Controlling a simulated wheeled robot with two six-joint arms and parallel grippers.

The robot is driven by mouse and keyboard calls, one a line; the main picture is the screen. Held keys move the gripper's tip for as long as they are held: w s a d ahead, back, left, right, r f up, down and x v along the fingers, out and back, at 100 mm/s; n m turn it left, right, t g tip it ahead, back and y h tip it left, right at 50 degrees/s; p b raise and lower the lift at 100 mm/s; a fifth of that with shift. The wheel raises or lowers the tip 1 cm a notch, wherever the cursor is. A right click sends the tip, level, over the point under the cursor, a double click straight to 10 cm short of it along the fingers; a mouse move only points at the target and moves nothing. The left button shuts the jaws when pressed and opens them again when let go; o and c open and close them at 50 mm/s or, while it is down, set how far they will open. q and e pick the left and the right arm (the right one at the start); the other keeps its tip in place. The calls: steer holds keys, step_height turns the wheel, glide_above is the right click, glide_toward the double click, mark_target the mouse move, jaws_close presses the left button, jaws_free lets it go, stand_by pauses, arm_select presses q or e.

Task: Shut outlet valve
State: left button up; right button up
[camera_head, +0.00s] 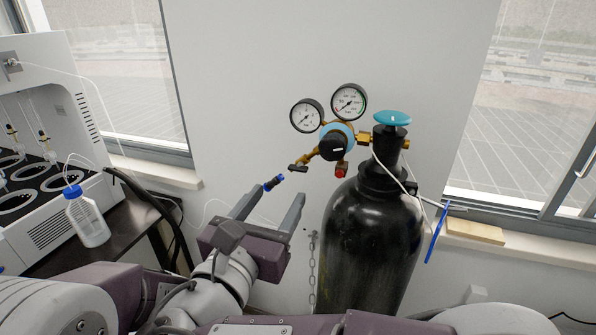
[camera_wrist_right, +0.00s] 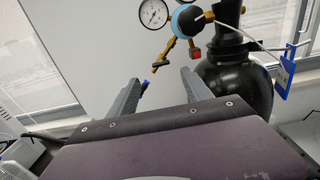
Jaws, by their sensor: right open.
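The outlet valve (camera_head: 298,168) is a small dark handle on the brass outlet arm of the regulator, left of the black knob (camera_head: 332,147). A blue-and-black hose fitting (camera_head: 273,183) sits at the outlet's lower left. My right gripper (camera_head: 276,204) is open and empty, its fingers pointing up toward the outlet from below. In the right wrist view, the outlet valve (camera_wrist_right: 156,65) shows just beyond and above the gap between the fingertips (camera_wrist_right: 160,76). The fitting lies near the left finger there. I see no contact with the valve. My left gripper is not in view.
The black gas cylinder (camera_head: 368,240) with a teal top handwheel (camera_head: 393,118) stands right of the gripper. Two gauges (camera_head: 307,115) sit above the outlet. A chain (camera_head: 312,270) hangs beside the cylinder. A white machine (camera_head: 45,130) and a blue-capped bottle (camera_head: 86,218) are at left.

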mark_target(297, 170)
steer(key=x, duration=0.8)
steer(key=shift+f, duration=0.15)
steer(key=shift+w+d, duration=0.2)
steer(key=shift+w, duration=0.5)
